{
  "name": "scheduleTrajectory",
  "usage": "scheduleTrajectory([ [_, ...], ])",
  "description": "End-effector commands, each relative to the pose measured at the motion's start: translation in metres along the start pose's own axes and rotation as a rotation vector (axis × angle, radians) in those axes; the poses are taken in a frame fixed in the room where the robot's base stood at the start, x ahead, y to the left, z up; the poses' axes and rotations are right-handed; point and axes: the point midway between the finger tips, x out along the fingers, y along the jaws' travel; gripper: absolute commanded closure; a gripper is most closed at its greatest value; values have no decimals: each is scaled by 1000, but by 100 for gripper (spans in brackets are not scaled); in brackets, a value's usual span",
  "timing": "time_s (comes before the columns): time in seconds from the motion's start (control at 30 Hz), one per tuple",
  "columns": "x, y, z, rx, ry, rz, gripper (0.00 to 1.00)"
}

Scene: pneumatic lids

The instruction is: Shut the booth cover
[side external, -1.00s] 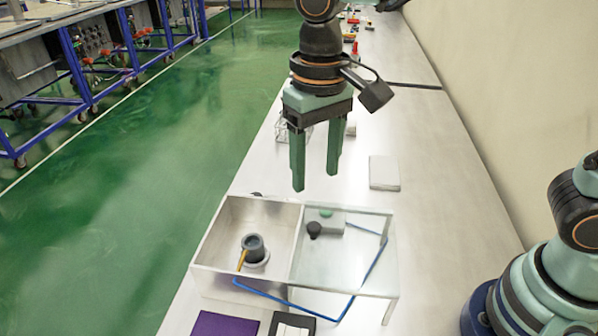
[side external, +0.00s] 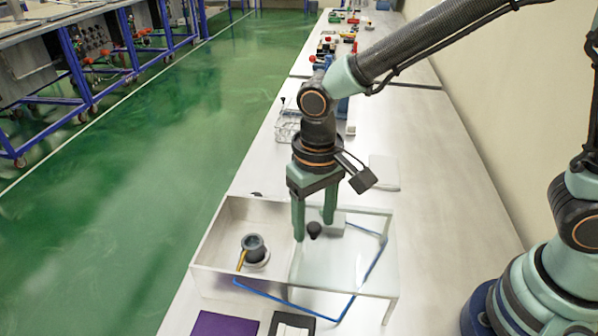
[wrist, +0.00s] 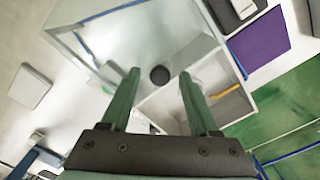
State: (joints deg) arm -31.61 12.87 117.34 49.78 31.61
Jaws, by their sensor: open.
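The booth (side external: 272,209) is a pale box with its left compartment open at the top. Its cover (side external: 325,270) is a clear flat panel lying to the right of that opening, with a dark round knob (side external: 314,230) near its left edge. The knob also shows in the wrist view (wrist: 160,75). My gripper (side external: 314,232) is open, pointing down, with one finger on each side of the knob in both views. I cannot tell whether the fingers touch it. A grey cup (side external: 253,247) and a yellow stick (side external: 241,260) are inside the open compartment.
A blue thin frame or tube (side external: 340,312) runs around the booth's front and right. A purple pad (side external: 222,326) and a black-framed item (side external: 292,325) lie in front. A white block (side external: 384,172) lies behind. The bench at right is clear.

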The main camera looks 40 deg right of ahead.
Motion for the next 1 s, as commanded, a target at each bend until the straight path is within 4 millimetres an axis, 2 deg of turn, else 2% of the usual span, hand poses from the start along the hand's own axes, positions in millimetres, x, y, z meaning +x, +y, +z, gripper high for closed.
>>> scheduleTrajectory([
  [0.03,0,0,0,0,0,0,38],
  [0.1,0,0,0,0,0,0,65],
  [0.2,0,0,0,0,0,0,100],
  [1.0,-1,0,0,0,0,0,100],
])
